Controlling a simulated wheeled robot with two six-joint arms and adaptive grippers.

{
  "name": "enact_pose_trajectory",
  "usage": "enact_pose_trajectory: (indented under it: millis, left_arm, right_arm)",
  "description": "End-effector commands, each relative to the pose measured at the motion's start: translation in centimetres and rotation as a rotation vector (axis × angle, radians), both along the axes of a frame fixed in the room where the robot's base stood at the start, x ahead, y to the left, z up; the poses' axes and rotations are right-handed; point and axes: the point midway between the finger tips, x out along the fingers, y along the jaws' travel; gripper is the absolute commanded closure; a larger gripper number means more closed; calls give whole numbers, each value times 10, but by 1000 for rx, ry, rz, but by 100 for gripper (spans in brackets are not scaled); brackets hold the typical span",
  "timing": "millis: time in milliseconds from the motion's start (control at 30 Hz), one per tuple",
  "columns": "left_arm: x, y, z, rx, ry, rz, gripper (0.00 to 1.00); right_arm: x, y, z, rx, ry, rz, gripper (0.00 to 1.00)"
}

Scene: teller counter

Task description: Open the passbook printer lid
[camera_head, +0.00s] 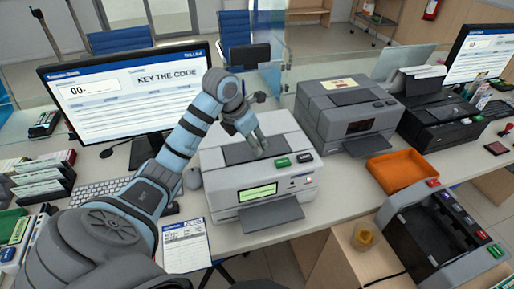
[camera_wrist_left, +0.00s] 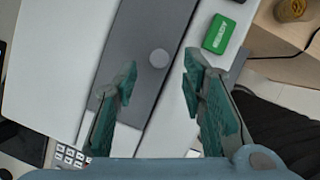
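The passbook printer appears to be the light grey machine (camera_head: 215,190) in the middle of the counter, with a lit green screen and a front slot. Its dark grey top panel (camera_head: 228,154), which looks like the lid, lies flat. In the left wrist view this panel (camera_wrist_left: 140,30) carries a round light knob (camera_wrist_left: 159,58). My left gripper (camera_head: 258,150) is over the right part of the panel, pointing down. In the wrist view its two fingers (camera_wrist_left: 160,82) stand apart with nothing between them, and the knob shows just beyond the tips. My right gripper is in neither view.
A green button marked READY (camera_wrist_left: 218,34) sits beside the panel. A printed sheet (camera_head: 187,245) lies in front of the printer.

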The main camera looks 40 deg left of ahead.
Motion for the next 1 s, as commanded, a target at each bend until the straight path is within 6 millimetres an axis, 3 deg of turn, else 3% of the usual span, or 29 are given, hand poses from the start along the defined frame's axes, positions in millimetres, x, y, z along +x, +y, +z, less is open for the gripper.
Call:
enact_pose_trajectory:
  millis: [167,433,667,1000]
  left_arm:
    - [10,-3,-22,-2,-1,0,62]
    - [11,-3,-25,-1,-1,-1,62]
    - [11,-3,-25,-1,-2,-1,99]
    - [10,-2,-25,-4,0,1,100]
  right_arm:
    - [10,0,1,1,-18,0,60]
    - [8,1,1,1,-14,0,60]
    - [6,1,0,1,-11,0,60]
    - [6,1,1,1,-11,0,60]
